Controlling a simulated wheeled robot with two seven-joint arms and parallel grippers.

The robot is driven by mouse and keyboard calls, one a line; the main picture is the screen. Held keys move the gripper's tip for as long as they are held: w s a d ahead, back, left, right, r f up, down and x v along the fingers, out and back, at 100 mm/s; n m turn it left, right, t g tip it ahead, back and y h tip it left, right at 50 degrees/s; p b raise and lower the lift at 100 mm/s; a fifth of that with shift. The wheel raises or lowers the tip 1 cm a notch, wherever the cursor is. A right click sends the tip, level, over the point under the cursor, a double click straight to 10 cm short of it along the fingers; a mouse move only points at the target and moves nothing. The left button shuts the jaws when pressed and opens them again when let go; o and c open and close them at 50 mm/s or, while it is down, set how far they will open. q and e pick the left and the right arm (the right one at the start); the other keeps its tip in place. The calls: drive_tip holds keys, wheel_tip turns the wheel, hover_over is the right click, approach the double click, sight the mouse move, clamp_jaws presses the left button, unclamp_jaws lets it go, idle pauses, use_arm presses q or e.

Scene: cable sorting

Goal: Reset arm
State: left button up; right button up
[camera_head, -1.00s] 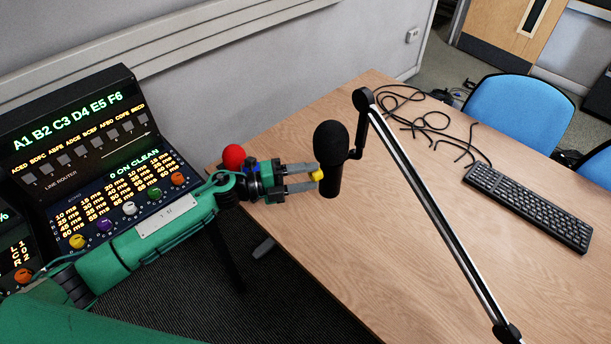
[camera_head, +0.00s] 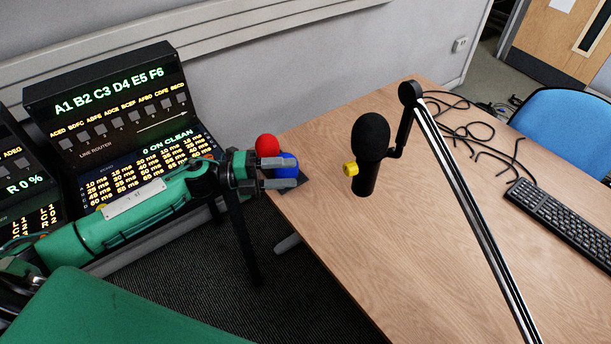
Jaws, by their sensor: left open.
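My left gripper (camera_head: 297,173) is open at the left edge of the wooden table. Its fingers appear around or in front of a blue ball-like thing (camera_head: 285,162), and I cannot tell whether they touch it. A red ball-like thing (camera_head: 267,144) shows just behind. A black microphone (camera_head: 370,140) hangs from a boom arm, with a small yellow piece (camera_head: 351,169) on its left side, apart from my gripper. My right gripper is not in view.
The boom arm (camera_head: 460,200) crosses the table (camera_head: 330,230). A black keyboard (camera_head: 565,222) and loose black cables (camera_head: 470,130) lie at the right. A rack panel (camera_head: 110,95) stands at the left. A blue chair (camera_head: 570,130) is behind the table.

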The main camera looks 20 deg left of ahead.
use_arm(q)
drive_tip(key=shift+s+a, duration=0.25)
drive_tip(key=shift+a, duration=0.3)
